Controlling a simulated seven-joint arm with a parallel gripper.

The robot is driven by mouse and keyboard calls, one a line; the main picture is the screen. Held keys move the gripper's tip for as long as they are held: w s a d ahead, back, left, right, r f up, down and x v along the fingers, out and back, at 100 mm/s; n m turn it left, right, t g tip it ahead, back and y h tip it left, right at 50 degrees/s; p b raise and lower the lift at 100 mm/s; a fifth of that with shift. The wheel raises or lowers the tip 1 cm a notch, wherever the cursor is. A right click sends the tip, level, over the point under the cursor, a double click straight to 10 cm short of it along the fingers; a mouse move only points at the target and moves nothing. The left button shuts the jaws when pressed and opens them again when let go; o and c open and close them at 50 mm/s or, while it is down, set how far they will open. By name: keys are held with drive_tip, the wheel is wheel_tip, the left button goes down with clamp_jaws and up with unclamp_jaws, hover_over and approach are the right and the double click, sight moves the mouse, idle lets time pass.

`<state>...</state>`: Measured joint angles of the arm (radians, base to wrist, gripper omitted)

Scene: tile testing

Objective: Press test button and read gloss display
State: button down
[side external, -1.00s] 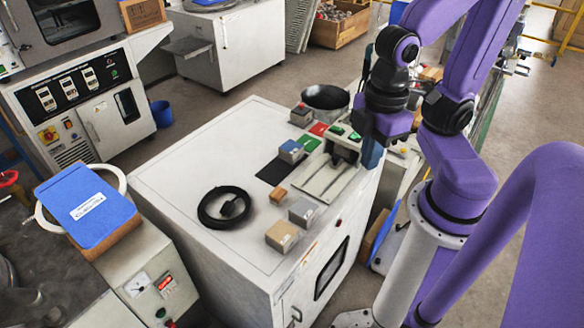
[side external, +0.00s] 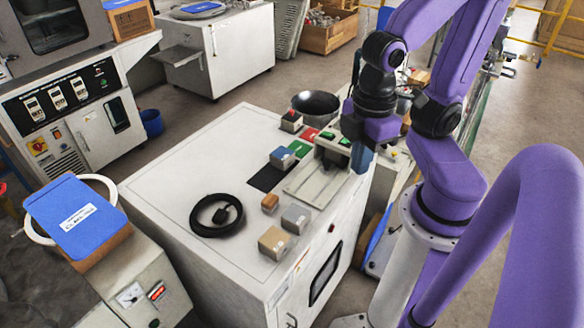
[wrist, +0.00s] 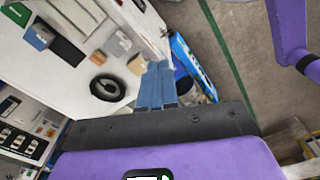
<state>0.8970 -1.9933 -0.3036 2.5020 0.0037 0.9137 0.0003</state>
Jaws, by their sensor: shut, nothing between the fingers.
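On the white cabinet (side external: 170,190) stands a pale device with a dark upper part and green spots on top (side external: 331,139). A small grey box with a coloured top (side external: 291,121) stands behind it. I cannot tell which of these bears the test button, and no gloss reading is legible. My gripper (side external: 361,167) is shut and empty, pointing down at the right side of the device; I cannot tell whether it touches. In the wrist view its blue fingers (wrist: 158,72) lie together, past the cabinet edge as seen there.
The cabinet also holds a black cable coil (side external: 217,215), a tan block (side external: 275,242), a grey block (side external: 295,218), a small orange block (side external: 270,202), a blue-topped block (side external: 283,157) and a dark bowl (side external: 316,102). The cabinet's left part is clear.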

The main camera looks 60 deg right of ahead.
drive_tip(key=w+d+f+m+t+y, duration=0.1)
drive_tip(key=w+d+f+m+y, duration=0.15)
drive_tip(key=w+d+m, duration=0.7)
drive_tip(key=w+d+f+m+y, duration=0.2)
drive_tip(key=w+d+m+y, duration=0.2)
drive_tip(key=w+m, duration=0.55)
drive_tip(key=s+d+f+m+t+h, duration=0.1)
drive_tip(key=d+m+t, duration=0.3)
drive_tip(key=d+m, duration=0.5)
drive_tip(key=s+d+f+m+t+h, duration=0.2)
drive_tip(key=d+m, duration=0.7)
drive_tip(key=d, duration=0.7)
drive_tip(key=shift+s+t+h, duration=0.9)
drive_tip(key=shift+s+h, duration=0.1)
drive_tip(key=shift+h, duration=0.05)
drive_tip(key=shift+f, duration=0.15)
drive_tip(key=shift+f, duration=4.35)
drive_tip(key=shift+f, duration=0.25)
drive_tip(key=shift+f, duration=0.2)
